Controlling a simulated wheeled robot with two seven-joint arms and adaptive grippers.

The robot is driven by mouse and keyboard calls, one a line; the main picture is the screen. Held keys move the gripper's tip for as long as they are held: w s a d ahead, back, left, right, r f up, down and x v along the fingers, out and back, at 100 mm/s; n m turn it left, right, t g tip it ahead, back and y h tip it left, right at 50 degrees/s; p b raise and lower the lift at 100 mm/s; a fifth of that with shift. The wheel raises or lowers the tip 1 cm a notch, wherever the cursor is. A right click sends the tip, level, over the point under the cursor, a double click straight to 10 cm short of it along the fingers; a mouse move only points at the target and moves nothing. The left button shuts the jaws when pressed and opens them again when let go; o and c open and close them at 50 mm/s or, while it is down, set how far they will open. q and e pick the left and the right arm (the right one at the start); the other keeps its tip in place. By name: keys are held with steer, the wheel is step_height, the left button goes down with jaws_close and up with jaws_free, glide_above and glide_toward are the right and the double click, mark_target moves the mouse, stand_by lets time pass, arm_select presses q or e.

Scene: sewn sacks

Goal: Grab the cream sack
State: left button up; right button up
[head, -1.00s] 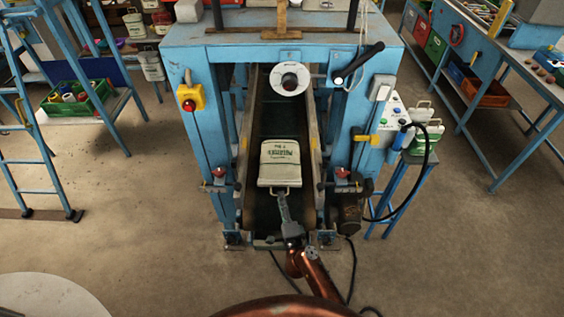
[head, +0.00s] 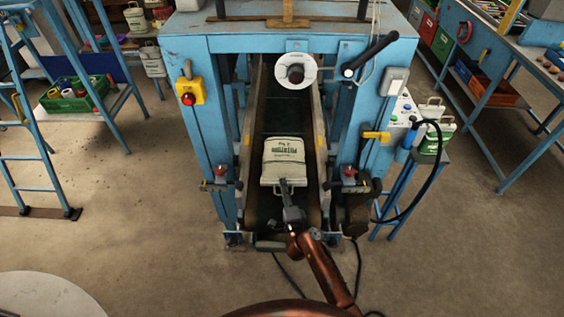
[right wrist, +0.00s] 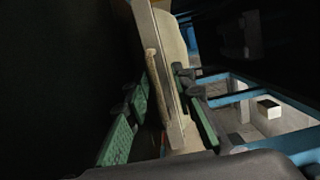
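The cream sack (head: 284,152) lies on the conveyor belt, with dark green print on its upper face and a handle at the end nearest me. My right gripper (head: 284,183) is over that near end. In the right wrist view the green-padded fingers of the right gripper (right wrist: 168,122) stand apart. A pale strip with a corded edge, part of the cream sack (right wrist: 158,70), runs between them. I see a gap beside the strip; whether either pad touches it I cannot tell. My left gripper is not in view.
The belt (head: 270,215) runs between side rails inside a blue machine frame (head: 215,130). Red knobs and clamps stick out on both sides of its mouth. Open floor lies to the left and right.

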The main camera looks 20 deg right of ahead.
steer(key=shift+w, duration=0.3)
steer(key=shift+c, duration=0.4)
jaws_close()
steer(key=shift+w+a+r, duration=0.1)
steer(key=shift+a+r, duration=0.05)
steer(key=shift+r, duration=0.25)
